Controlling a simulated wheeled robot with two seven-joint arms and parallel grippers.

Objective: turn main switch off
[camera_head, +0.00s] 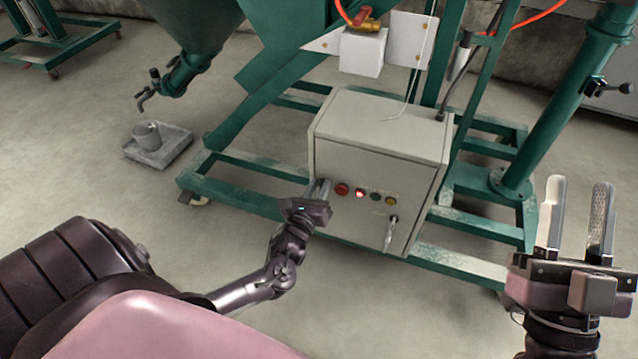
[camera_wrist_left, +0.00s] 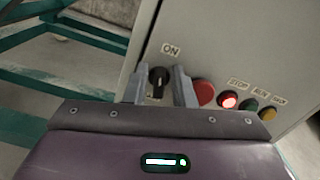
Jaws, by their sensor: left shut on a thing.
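The main switch (camera_wrist_left: 158,82) is a black rotary knob under an "ON" label on the front of the grey control box (camera_head: 372,130). In the left wrist view, the fingers of my left gripper (camera_wrist_left: 160,88) stand on both sides of the knob and are shut on it. In the head view, my left gripper (camera_head: 320,190) is at the left end of the row of controls and hides the knob. My right gripper (camera_head: 575,220) is open and empty at the right, away from the box.
Right of the knob are a red button (camera_wrist_left: 204,92), a lit red button (camera_wrist_left: 228,100) and green and yellow buttons. A handle (camera_head: 390,234) sticks out below them. Green frame beams (camera_head: 465,262) surround the box. A tray (camera_head: 170,150) with a cup stands on the floor at left.

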